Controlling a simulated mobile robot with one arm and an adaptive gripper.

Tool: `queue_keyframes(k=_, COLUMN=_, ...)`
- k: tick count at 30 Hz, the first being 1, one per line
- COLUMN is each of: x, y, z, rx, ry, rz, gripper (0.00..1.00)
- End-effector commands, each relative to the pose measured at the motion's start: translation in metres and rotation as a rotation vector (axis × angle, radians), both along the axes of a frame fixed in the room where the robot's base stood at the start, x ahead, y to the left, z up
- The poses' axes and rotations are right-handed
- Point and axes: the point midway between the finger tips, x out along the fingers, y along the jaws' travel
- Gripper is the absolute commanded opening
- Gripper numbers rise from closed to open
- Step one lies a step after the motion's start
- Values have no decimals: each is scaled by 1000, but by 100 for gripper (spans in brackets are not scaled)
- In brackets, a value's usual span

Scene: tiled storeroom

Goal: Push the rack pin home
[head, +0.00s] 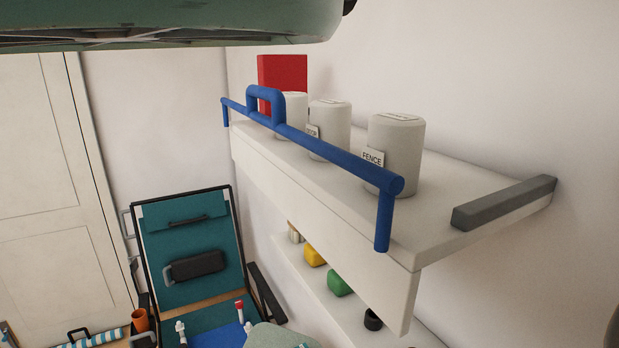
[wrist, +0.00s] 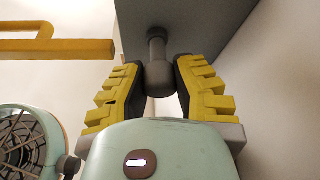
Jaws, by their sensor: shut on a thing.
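A dark grey pin (wrist: 157,77) with a rounded head shows in the wrist view, its stem running up to a grey panel (wrist: 205,25). My gripper (wrist: 159,80) has yellow ribbed fingers with dark inner pads, shut on the pin's head from both sides. The far end of the stem meets the panel, and how deep it sits cannot be told. I make out neither my gripper nor the pin in the head view.
A yellow rail (wrist: 55,48) is left of my gripper. In the head view, a white shelf (head: 440,210) carries white canisters (head: 395,150), a red box (head: 280,70), a blue rail (head: 330,152) and a grey bar (head: 505,202). A teal folding chair-like frame (head: 190,245) stands below.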

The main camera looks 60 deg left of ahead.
Motion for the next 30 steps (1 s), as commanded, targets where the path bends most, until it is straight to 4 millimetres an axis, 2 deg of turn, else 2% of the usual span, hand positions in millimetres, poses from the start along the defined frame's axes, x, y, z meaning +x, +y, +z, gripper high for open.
queue_keyframes(k=4, x=1, y=1, z=2, rx=-5, ry=1, rz=2, gripper=0)
queue_keyframes(k=5, x=1, y=1, z=2, rx=-5, ry=1, rz=2, gripper=31)
queue_keyframes(k=13, x=0, y=0, z=1, rx=-3, ry=1, rz=2, gripper=59)
queue_keyframes(k=23, x=1, y=3, z=0, rx=0, ry=1, rz=2, gripper=61)
queue_keyframes(k=26, x=2, y=10, z=-4, rx=0, ry=3, rz=4, gripper=61)
queue_keyframes(k=30, x=2, y=31, z=-13, rx=1, ry=5, rz=9, gripper=61)
